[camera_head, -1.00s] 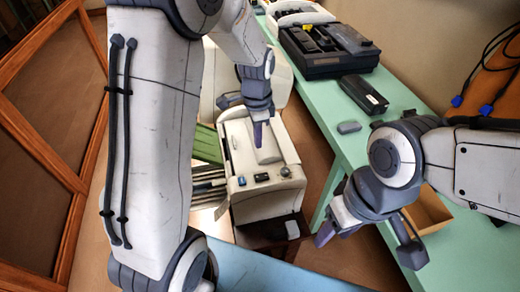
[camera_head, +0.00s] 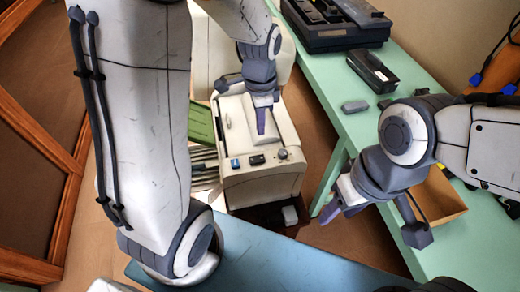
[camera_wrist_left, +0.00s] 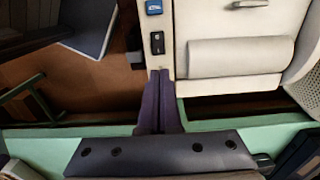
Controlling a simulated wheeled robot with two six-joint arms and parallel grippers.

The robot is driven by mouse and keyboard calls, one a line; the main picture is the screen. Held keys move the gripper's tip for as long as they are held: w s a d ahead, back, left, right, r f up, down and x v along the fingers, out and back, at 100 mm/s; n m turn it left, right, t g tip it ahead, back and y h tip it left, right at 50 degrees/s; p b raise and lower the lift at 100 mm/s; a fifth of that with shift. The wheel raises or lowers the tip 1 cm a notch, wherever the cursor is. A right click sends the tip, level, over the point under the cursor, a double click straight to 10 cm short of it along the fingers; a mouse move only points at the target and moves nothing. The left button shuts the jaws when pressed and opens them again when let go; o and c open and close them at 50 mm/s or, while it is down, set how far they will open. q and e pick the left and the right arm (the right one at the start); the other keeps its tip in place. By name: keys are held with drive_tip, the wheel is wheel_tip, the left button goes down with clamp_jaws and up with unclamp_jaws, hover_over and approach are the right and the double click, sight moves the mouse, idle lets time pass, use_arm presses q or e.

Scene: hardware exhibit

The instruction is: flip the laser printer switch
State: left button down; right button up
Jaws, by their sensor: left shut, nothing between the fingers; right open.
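The laser printer (camera_head: 262,188) is a cream box beyond the blue surface in the head view. Its near edge carries a blue switch (camera_head: 235,163), a black switch (camera_head: 257,159) and a round grey knob (camera_head: 283,154). My left gripper (camera_head: 262,130) is shut and empty, pointing down over the printer top just behind this row. In the left wrist view its purple fingertips (camera_wrist_left: 159,75) are just below the black switch (camera_wrist_left: 157,42); contact cannot be told. The blue switch (camera_wrist_left: 154,7) is farther up there. My right gripper (camera_head: 335,205) is open, near the green table edge.
A green table (camera_head: 345,125) runs along the right, with a black device (camera_head: 335,30), a black box (camera_head: 372,70), a small grey block (camera_head: 355,106) and an open tan box (camera_head: 437,195). A blue surface (camera_head: 260,262) lies in front. Wooden panels (camera_head: 50,130) stand at left.

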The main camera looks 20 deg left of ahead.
sight(261, 158)
use_arm(q)
wheel_tip(261, 158, down, 11)
drive_tip(key=shift+d, duration=0.1)
drive_tip(key=shift+f, duration=0.1)
idle(0.3)
drive_tip(key=shift+f, duration=0.2)
drive_tip(key=shift+s, duration=0.1)
drive_tip(key=shift+s+a+r, duration=0.25)
drive_tip(key=shift+s+a, duration=0.15)
drive_tip(key=shift+a, duration=0.2)
